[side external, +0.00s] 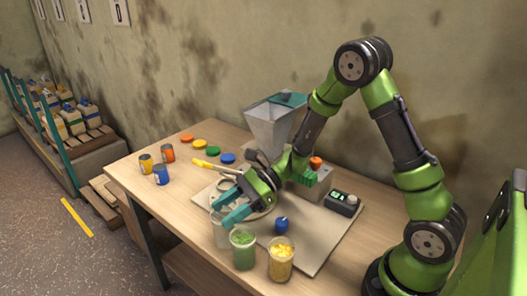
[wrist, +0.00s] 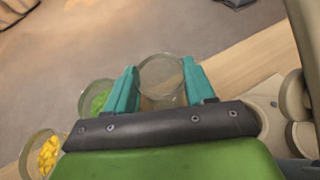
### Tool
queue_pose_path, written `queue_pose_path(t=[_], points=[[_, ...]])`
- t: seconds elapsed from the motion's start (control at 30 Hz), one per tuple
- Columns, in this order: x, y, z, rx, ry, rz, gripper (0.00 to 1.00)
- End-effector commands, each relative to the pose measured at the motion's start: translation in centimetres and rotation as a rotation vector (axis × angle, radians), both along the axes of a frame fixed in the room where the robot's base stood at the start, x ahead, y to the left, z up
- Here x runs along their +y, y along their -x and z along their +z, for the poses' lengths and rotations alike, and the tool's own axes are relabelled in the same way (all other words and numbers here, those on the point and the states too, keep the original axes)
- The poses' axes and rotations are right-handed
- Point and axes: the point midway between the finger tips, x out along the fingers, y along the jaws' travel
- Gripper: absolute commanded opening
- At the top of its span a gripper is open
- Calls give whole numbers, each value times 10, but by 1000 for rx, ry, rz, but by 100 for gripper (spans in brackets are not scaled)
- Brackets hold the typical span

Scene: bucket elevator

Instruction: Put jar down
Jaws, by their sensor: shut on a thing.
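A clear glass jar (side external: 219,232), which looks empty, is at the table's front edge, left of the green-filled jar. My gripper (side external: 231,206) is shut on it, with a teal finger on either side. In the wrist view the jar (wrist: 161,76) sits between the two fingertips of my gripper (wrist: 160,88), its round mouth showing. The jar looks upright. I cannot tell whether its base touches the table.
A jar of green pieces (side external: 243,250) and a jar of yellow pieces (side external: 281,262) stand close on the right. Coloured lids and small cans (side external: 161,175) are at the left.

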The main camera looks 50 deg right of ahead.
Motion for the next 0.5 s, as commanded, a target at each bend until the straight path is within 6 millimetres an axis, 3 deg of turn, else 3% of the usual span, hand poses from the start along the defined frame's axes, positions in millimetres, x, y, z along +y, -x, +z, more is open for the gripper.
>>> queue_pose_path(t=[0.43, 0.47, 0.5], points=[[0, 0, -9, 0, 0, 0, 1], [0, 0, -9, -1, 0, 0, 57], [0, 0, -8, -1, 0, 0, 63]])
